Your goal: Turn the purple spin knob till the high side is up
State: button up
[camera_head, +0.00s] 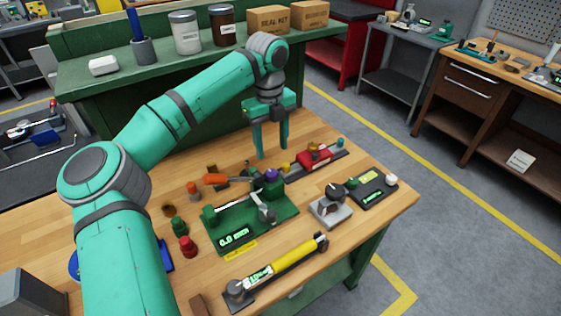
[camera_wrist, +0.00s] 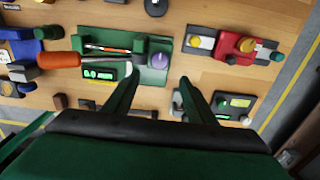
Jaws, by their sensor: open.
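The purple spin knob (camera_head: 271,175) sits at the back right of the green fixture (camera_head: 222,238) on the bench. It also shows in the wrist view (camera_wrist: 159,60), on a green block between and just beyond my fingertips. It is small, and I cannot tell which side of it is high. My gripper (camera_head: 272,152) is open and empty, its fingers pointing down, above and behind the knob in the head view. In the wrist view my gripper (camera_wrist: 158,78) has its fingers wide apart, one on each side of the knob's line, not visibly touching anything.
An orange-handled tool (camera_wrist: 60,59) lies left of the knob. A red vise-like device (camera_head: 315,155) stands to its right. A grey block with a dark knob (camera_head: 331,207), a dark panel (camera_head: 374,190) and a yellow-handled tool (camera_head: 293,256) are nearby.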

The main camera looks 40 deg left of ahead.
aim_at(272, 172)
jog(key=f, duration=1)
jog(key=shift+a+f, duration=0.2)
jog(key=shift+f, duration=0.05)
jog(key=c, duration=1.1)
jog(key=shift+o, duration=0.3)
jog(key=shift+w, duration=0.15)
